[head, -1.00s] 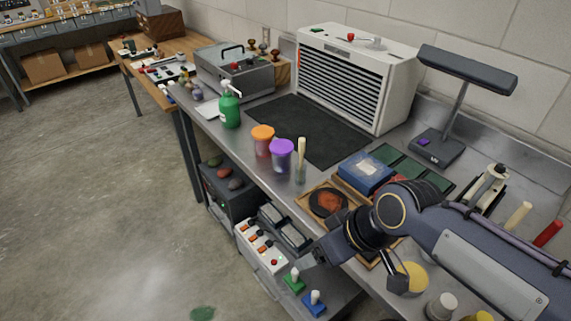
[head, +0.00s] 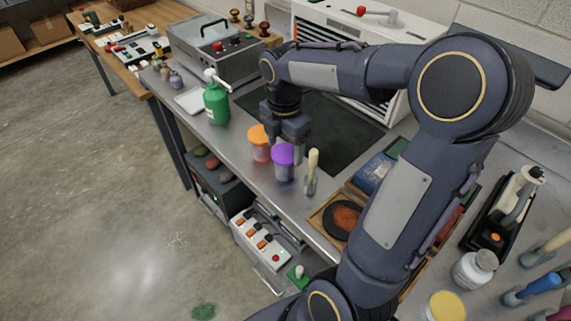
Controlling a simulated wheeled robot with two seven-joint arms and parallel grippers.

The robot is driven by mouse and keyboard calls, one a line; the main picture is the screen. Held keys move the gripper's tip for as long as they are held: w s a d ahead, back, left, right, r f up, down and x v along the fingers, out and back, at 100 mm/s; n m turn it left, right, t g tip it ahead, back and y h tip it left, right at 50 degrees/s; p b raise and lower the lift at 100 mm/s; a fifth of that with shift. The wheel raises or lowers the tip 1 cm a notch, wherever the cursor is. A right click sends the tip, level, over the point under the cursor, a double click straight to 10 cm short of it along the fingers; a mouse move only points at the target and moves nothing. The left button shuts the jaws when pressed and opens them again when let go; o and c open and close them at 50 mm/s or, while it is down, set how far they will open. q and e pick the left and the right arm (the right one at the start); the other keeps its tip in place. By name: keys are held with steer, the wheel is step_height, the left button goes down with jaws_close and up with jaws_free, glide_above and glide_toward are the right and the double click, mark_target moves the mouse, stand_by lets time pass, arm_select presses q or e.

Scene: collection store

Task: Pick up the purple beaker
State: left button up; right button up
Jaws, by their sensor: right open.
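The purple beaker (head: 284,162), a translucent cup with a purple top, stands upright on the metal bench in the head view. My right gripper (head: 287,148) is open and points down just behind it, close to its purple top. The beaker hides part of the gripper's fingers, so I cannot tell whether they touch it. My left gripper is not in view.
An orange-topped beaker (head: 259,143) stands close on the left. A glass with a pale stick (head: 312,172) stands on the right. A green pump bottle (head: 216,102) is farther left. A dark mat (head: 335,135) lies behind. The bench's front edge (head: 262,188) is near.

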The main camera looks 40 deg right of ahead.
mark_target(286, 159)
steer(key=f, duration=0.5)
steer(key=shift+w+d+f, duration=0.15)
steer(key=shift+d, duration=0.05)
steer(key=shift+c, duration=0.3)
steer(key=c, duration=0.7)
